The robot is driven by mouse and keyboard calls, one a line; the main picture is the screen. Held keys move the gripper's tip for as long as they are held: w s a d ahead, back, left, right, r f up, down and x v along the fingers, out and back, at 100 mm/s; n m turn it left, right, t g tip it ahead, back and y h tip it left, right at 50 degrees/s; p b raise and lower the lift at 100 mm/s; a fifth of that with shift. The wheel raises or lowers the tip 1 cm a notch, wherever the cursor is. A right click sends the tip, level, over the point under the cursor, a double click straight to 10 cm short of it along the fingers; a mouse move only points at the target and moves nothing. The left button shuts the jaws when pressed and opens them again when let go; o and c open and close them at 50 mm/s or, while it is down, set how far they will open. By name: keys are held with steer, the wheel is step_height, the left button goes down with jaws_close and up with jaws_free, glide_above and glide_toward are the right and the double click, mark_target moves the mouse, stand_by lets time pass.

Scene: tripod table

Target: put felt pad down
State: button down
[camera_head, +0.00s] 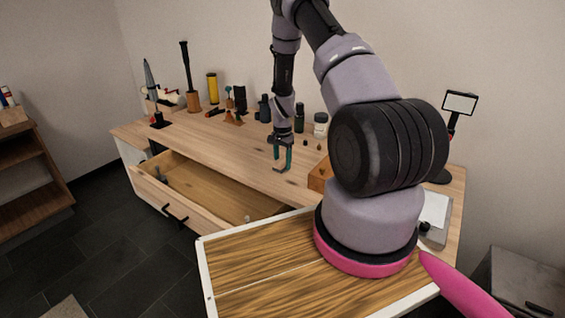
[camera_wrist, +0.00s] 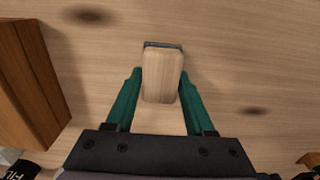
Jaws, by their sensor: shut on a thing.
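The felt pad (camera_wrist: 162,78) is a pale wooden block with a thin dark grey layer along its far edge. In the wrist view it sits between the two green fingers of my gripper (camera_wrist: 161,88), which are shut on it from both sides. The light wood desk top is below it; I cannot tell whether the pad touches it. In the head view my gripper (camera_head: 282,165) points down over the middle of the desk (camera_head: 225,150), behind the open drawer. The pad is too small there to make out clearly.
A brown wooden block or box (camera_wrist: 30,85) stands close to my gripper, left in the wrist view. The open drawer (camera_head: 215,190) juts out in front. Bottles (camera_head: 299,115) and several tools line the desk's back. The desk left of my gripper is fairly clear.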

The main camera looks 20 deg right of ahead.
steer(key=shift+f, duration=0.3)
